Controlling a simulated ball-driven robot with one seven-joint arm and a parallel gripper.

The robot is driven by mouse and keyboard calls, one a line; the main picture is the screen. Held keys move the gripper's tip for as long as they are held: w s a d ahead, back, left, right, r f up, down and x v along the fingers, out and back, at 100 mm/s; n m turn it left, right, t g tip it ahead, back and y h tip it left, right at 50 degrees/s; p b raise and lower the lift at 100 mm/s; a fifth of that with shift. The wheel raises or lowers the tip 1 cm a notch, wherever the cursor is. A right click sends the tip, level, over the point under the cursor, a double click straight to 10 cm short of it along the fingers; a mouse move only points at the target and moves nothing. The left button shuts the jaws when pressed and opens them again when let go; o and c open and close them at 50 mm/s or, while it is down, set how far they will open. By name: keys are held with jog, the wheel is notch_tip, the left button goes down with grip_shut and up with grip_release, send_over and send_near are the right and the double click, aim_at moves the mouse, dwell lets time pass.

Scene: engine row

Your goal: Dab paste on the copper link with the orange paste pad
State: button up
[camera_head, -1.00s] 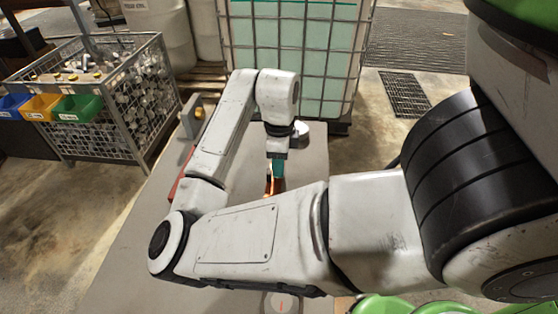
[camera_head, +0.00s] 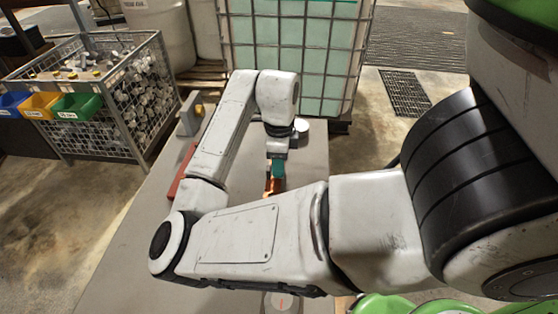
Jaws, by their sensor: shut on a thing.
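My gripper (camera_head: 277,166) points down over the grey bench, beyond my bent forearm. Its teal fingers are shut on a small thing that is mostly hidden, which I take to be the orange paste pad. Copper-orange colour (camera_head: 272,185) shows directly below and beside the fingertips. This seems to be the copper link, but the pad and link cannot be told apart clearly here. I cannot tell whether they touch. My forearm hides the near part of this spot.
The grey bench (camera_head: 115,262) runs beneath my arm. On it are a red object (camera_head: 181,172), a grey bracket (camera_head: 188,121) and a round pale-topped item (camera_head: 301,125). A wire cage of parts (camera_head: 148,95) stands left; a caged tank (camera_head: 292,60) stands behind.

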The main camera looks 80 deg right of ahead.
jog(key=shift+a, duration=0.15)
jog(key=shift+s+a+r, duration=0.1)
jog(key=shift+s+a, duration=0.05)
jog(key=shift+a, duration=1.3)
jog(key=shift+d+p, duration=0.3)
jog(key=shift+d, duration=1.3)
jog(key=shift+a+f+b, duration=0.15)
jog(key=shift+a+b, duration=0.05)
jog(key=shift+a, duration=0.6)
jog(key=shift+a+f+b, duration=0.1)
jog(key=shift+a+b, duration=0.05)
jog(key=shift+a, duration=0.65)
jog(key=shift+d+r+p, duration=0.1)
jog(key=shift+d+p, duration=0.45)
jog(key=shift+d, duration=1.05)
jog(key=shift+a+r, duration=0.15)
jog(key=shift+a, duration=1.35)
jog(key=shift+d, duration=1.5)
jog(key=shift+a+f, duration=0.15)
jog(key=shift+a, duration=0.65)
jog(key=shift+a+f, duration=0.1)
jog(key=shift+a, duration=0.7)
